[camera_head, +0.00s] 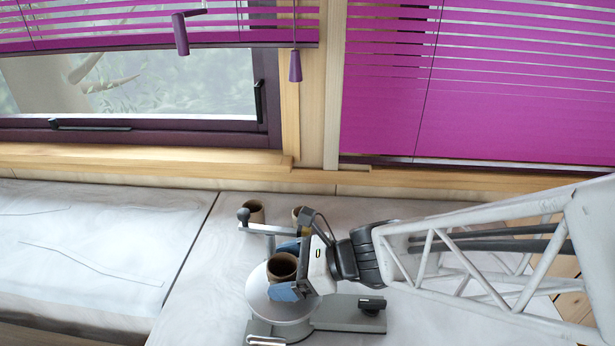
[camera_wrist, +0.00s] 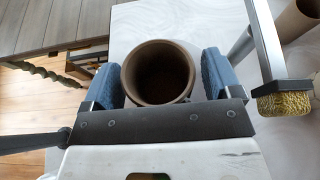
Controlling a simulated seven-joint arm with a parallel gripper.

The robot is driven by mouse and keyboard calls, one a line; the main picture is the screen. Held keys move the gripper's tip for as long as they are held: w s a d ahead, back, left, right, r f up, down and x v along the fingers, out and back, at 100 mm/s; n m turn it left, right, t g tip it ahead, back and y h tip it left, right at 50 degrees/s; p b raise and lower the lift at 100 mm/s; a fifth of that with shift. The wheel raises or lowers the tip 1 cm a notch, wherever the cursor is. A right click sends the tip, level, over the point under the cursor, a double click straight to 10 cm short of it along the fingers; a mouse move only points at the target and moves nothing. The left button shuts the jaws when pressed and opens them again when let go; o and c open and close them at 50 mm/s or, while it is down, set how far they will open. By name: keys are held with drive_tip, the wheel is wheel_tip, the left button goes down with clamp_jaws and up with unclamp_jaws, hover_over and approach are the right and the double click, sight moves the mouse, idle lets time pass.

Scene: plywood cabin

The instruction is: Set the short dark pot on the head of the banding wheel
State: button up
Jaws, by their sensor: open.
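The short dark pot (camera_head: 281,267) is a brown, open-topped cylinder, upright over the pale round head (camera_head: 258,292) of the banding wheel. Its base is hidden, so I cannot tell for sure whether it touches the head. The wheel has a grey base (camera_head: 345,313). My gripper (camera_head: 287,270) is at the pot, with its blue fingers on either side of it. In the wrist view the pot (camera_wrist: 160,72) stands between the open fingers (camera_wrist: 160,80), with a narrow gap showing on each side.
A yellow pad (camera_wrist: 283,103) hangs close right of my gripper. The left worktop (camera_head: 80,250) is clear.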

drive_tip(key=v, duration=1.1)
drive_tip(key=shift+d, duration=0.25)
idle(0.4)
drive_tip(key=shift+r, duration=0.15)
drive_tip(key=shift+s, duration=0.1)
idle(0.4)
drive_tip(key=s+d+r+n+t+h, duration=0.1)
drive_tip(key=s+d+n+h, duration=0.2)
drive_tip(key=d+n+h, duration=0.4)
drive_tip(key=s+d+r+n+t+h, duration=0.1)
drive_tip(key=s+d+r+n+h, duration=0.1)
drive_tip(key=d+n+h, duration=0.4)
drive_tip(key=s+d+n, duration=0.1)
drive_tip(key=d+n, duration=0.1)
drive_tip(key=n, duration=0.2)
drive_tip(key=shift+d+r+h, duration=0.2)
drive_tip(key=shift+r+h, duration=0.1)
drive_tip(key=shift+h, duration=0.1)
